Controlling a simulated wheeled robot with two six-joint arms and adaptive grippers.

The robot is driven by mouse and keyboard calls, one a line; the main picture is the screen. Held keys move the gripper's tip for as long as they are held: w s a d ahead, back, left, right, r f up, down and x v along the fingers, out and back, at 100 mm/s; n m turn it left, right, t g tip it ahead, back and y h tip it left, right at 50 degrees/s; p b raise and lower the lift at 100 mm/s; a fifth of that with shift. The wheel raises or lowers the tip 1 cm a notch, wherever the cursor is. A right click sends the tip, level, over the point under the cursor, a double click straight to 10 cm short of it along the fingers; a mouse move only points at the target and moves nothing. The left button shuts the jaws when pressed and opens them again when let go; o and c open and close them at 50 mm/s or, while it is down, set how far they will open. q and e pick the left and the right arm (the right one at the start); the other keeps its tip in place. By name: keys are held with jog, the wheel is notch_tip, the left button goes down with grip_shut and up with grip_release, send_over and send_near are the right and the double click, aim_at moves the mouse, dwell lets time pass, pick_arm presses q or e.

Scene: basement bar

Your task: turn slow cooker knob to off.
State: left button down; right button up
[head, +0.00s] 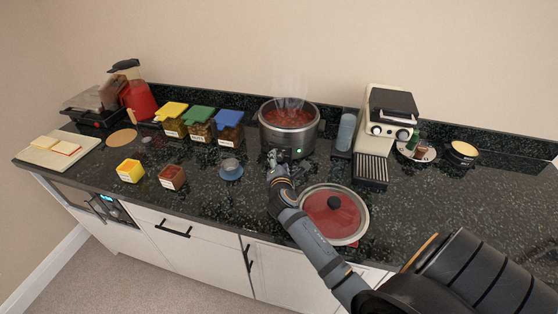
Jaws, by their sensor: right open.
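The slow cooker (287,138) is a round dark-silver pot, open on top, full of red food with steam rising. It stands against the back wall of the counter. A small green light (299,151) shows low on its front. The knob cannot be made out clearly; my gripper is close in front of that area and may hide it. My right gripper (273,158) is open, just in front of the cooker's lower front, left of the light. Whether it touches the cooker cannot be told. My left gripper is not in view.
A red lid (318,212) with a black knob lies on the counter (440,205) beside my right forearm. A cream coffee machine (375,140) and a grey cylinder (346,132) stand right of the cooker.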

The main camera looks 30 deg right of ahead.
jog(key=shift+w+d+f, duration=0.1)
jog(key=shift+w+d, duration=0.15)
jog(key=shift+w, duration=0.05)
grip_shut()
jog(key=shift+p, duration=0.45)
jog(key=n+g+p, duration=0.1)
jog(key=n+p, duration=0.1)
jog(key=p, duration=0.3)
jog(key=r+n+g+h+p, duration=0.1)
jog(key=n+g+p, duration=0.1)
jog(key=p, duration=0.4)
jog(key=shift+w+a+n, duration=0.2)
jog(key=shift+n, duration=0.3)
jog(key=shift+w+a+n+g+h+p, duration=0.1)
jog(key=shift+n+g+h+p, duration=0.3)
jog(key=shift+n+h+p, duration=0.5)
jog(key=shift+f+n+g+p, duration=0.2)
jog(key=shift+n+g+p, duration=0.4)
jog(key=shift+n+p, duration=0.25)
jog(key=shift+n, duration=0.25)
grip_release()
jog(key=shift+f, duration=0.1)
